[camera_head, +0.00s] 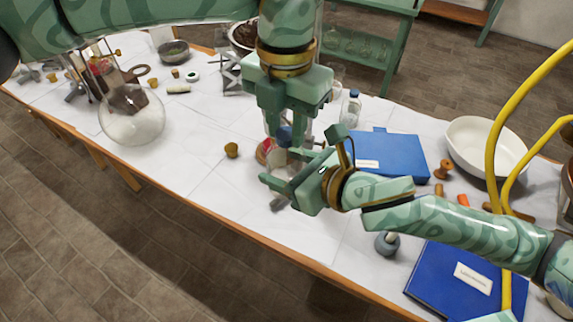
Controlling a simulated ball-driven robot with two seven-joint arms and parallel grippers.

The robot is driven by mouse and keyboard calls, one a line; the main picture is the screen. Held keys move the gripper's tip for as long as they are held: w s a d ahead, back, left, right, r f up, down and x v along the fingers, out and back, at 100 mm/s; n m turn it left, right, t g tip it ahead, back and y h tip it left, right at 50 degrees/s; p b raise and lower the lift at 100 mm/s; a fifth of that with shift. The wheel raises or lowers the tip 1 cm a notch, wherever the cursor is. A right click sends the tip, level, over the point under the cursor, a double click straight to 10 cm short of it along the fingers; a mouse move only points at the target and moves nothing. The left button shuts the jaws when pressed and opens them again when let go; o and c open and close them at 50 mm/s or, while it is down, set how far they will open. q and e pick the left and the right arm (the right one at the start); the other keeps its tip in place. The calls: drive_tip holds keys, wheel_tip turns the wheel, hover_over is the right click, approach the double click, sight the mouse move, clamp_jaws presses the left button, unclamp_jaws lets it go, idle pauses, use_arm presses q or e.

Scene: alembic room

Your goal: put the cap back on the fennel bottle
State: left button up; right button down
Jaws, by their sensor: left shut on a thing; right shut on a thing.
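My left gripper (285,128) points down over the middle of the table and is shut on a small blue cap (284,136). My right gripper (284,168) reaches in from the right, just below the left one, with its fingers pointing left. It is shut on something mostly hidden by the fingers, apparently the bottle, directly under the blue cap. I cannot tell whether the cap touches the bottle's neck, and no fennel label is readable.
A clear bottle with a blue cap (350,106) stands behind. Blue books (390,155) and (450,280), a white basin (485,142) and yellow hoses (510,110) are at right. A round glass flask (132,122) and a cork (231,150) are at left. White table is clear front left.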

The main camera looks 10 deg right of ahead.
use_arm(q)
drive_tip(key=m, duration=0.7)
drive_tip(key=shift+w, duration=0.1)
drive_tip(key=o, duration=1.2)
drive_tip(key=shift+c, duration=0.2)
wheel_tip(320, 180, up, 12)
